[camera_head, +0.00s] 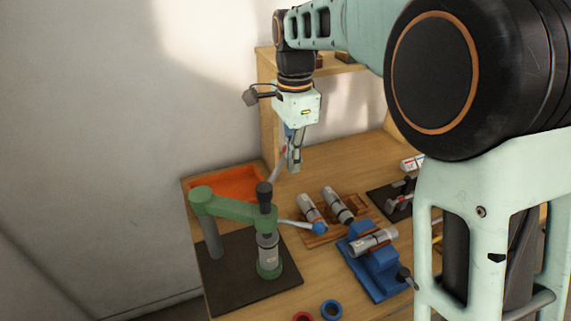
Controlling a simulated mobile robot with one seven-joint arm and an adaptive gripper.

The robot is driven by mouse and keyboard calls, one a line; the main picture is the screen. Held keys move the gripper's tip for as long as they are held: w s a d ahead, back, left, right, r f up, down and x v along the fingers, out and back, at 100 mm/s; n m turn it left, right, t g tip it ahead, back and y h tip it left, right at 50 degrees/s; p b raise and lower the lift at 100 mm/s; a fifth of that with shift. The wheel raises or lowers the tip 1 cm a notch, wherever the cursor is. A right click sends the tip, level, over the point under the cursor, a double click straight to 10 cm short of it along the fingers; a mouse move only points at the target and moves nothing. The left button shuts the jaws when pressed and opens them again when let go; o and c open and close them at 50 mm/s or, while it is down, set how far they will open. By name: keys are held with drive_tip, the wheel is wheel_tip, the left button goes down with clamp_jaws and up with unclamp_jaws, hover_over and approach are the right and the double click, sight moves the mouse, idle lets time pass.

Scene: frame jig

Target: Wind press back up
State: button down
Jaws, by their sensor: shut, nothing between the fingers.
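The green press (233,202) stands on a dark base plate (222,280) at the left of the table. Its black-topped spindle (265,193) sits above a grey cylinder resting on a green foot (269,270). A lever (296,224) with a blue ball end (319,228) reaches out to the right of the press head. My gripper (293,168) points down, shut and empty, above and behind the press head and apart from the lever. Its fingertips are small in this view.
An orange tray (200,188) lies behind the press. A wooden rack (322,240) with grey cylinders and a blue vise (372,268) holding another stand to the right. A red ring (303,317) and a blue ring (331,310) lie in front. A wooden shelf (267,120) rises behind.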

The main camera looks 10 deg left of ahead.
drive_tip(key=a+p, duration=0.1)
drive_tip(key=a, duration=0.1)
drive_tip(key=a+p, duration=0.1)
drive_tip(key=a, duration=0.1)
drive_tip(key=shift+w+p, duration=0.3)
drive_tip(key=shift+w, duration=0.05)
drive_tip(key=shift+a, duration=0.1)
drive_tip(key=a, duration=0.2)
drive_tip(key=s+a, duration=0.1)
drive_tip(key=a, duration=0.1)
